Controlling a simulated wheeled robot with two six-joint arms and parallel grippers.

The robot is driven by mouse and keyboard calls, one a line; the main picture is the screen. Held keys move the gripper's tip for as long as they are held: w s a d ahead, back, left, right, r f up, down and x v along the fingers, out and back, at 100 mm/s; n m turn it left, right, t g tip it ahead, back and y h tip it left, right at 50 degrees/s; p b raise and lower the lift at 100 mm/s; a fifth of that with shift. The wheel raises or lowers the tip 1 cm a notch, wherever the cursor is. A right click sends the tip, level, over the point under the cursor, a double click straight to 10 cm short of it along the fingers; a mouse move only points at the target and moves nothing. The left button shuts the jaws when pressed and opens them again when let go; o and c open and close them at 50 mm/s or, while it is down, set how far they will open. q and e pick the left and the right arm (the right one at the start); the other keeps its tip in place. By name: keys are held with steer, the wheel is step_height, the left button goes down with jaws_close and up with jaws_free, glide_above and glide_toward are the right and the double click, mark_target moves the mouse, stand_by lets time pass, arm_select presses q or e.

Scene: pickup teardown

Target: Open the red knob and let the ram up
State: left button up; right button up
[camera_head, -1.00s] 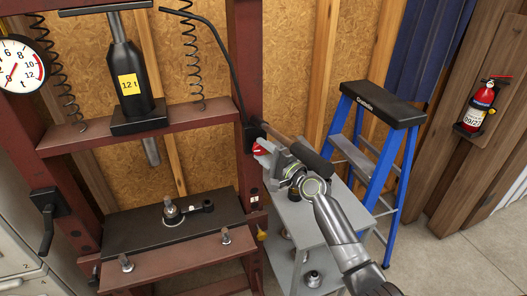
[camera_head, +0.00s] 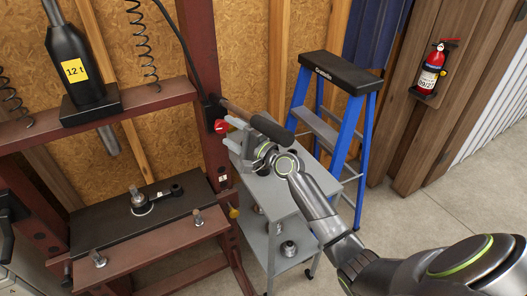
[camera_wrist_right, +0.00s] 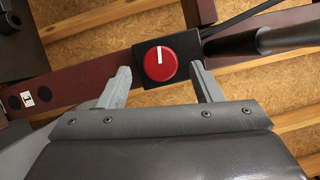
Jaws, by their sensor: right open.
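The red knob (camera_head: 221,126) sits on a black plate on the press's right post. In the right wrist view the knob (camera_wrist_right: 160,63) shows its face, with a white mark running from the middle toward the top. My right gripper (camera_head: 234,133) is open, its fingers pointing at the knob. In the wrist view its fingertips (camera_wrist_right: 158,74) lie to either side of the knob, with a visible gap on both sides. The ram (camera_head: 108,140) is a steel rod sticking down below the black 12 t cylinder (camera_head: 76,62). It hangs above the press bed, clear of it. My left gripper is out of view.
A dark pump handle (camera_head: 262,124) juts out just above my right gripper. A grey cart (camera_head: 262,190) stands below it, and a blue stepladder (camera_head: 357,125) to the right. On the black bed plate (camera_head: 95,225) lies a part with a stud.

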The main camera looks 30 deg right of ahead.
steer(key=r+b+v, duration=0.1)
steer(key=b+v, duration=0.1)
steer(key=v, duration=1.2)
steer(key=shift+s+d+f, duration=0.2)
steer(key=shift+s+f, duration=0.15)
steer(key=shift+f, duration=0.1)
steer(key=shift+f, duration=0.1)
